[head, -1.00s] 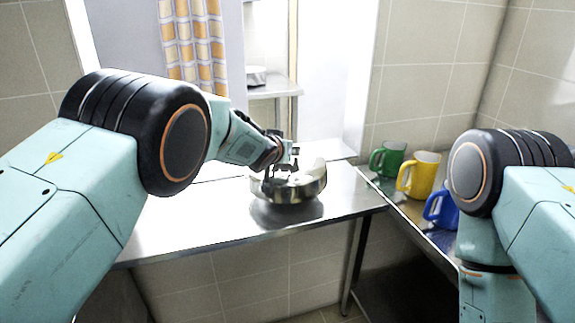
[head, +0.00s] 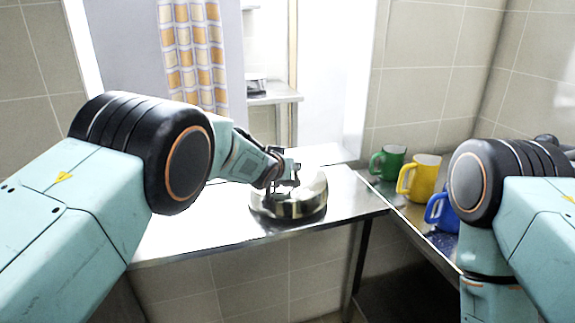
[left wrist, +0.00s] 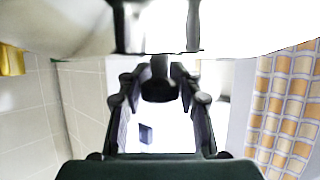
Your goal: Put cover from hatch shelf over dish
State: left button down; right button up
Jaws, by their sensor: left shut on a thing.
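In the left wrist view the fingers (left wrist: 158,85) close around a dark knob-like part, and the cover's bright surface (left wrist: 240,30) fills the top. I cannot make out a separate dish; anything under the cover is hidden. Whether the cover's rim touches what is below is not clear. My right gripper is out of view.
The hatch shelf (head: 272,97) is behind, with a small dark object (head: 256,87) on it, beside a checked curtain (head: 195,60). Green (head: 388,162), yellow (head: 419,177) and blue (head: 442,212) mugs stand on the right-hand counter. The metal counter (head: 185,225) is bare left of the cover.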

pick_arm(q)
jog(key=c, duration=1.2)
grip_release()
jog(key=shift+a, duration=0.15)
jog(key=shift+o, duration=1.4)
jog(key=shift+r, duration=0.1)
